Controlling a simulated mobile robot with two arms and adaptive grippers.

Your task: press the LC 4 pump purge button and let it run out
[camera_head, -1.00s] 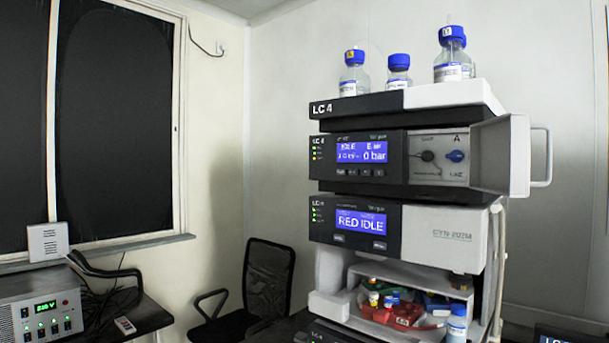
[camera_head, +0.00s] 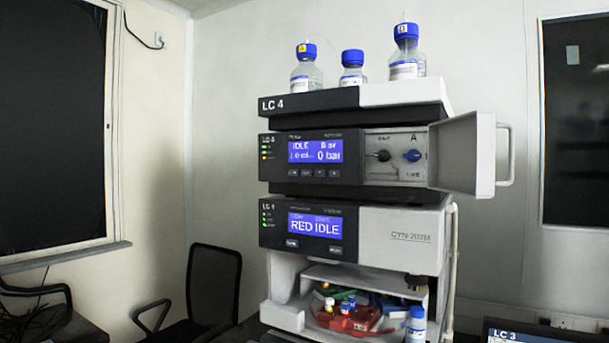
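The LC 4 column stack (camera_head: 308,101) stands in the middle of the head view. Its pump module (camera_head: 316,162) is the second unit down, with a blue lit screen (camera_head: 315,151) reading IDLE and 0 bar. A row of small buttons (camera_head: 313,173) sits below that screen; their labels are too small to read. The pump's door (camera_head: 458,155) is swung open to the right, showing a panel with a black knob (camera_head: 383,156) and a blue knob (camera_head: 412,155). Neither of my grippers is in view.
Several blue-capped bottles (camera_head: 405,52) stand on top of the stack. An open bay holds a red rack (camera_head: 349,320) and a bottle (camera_head: 416,325). A black chair (camera_head: 213,285) stands left; an LC 3 screen (camera_head: 505,334) shows lower right.

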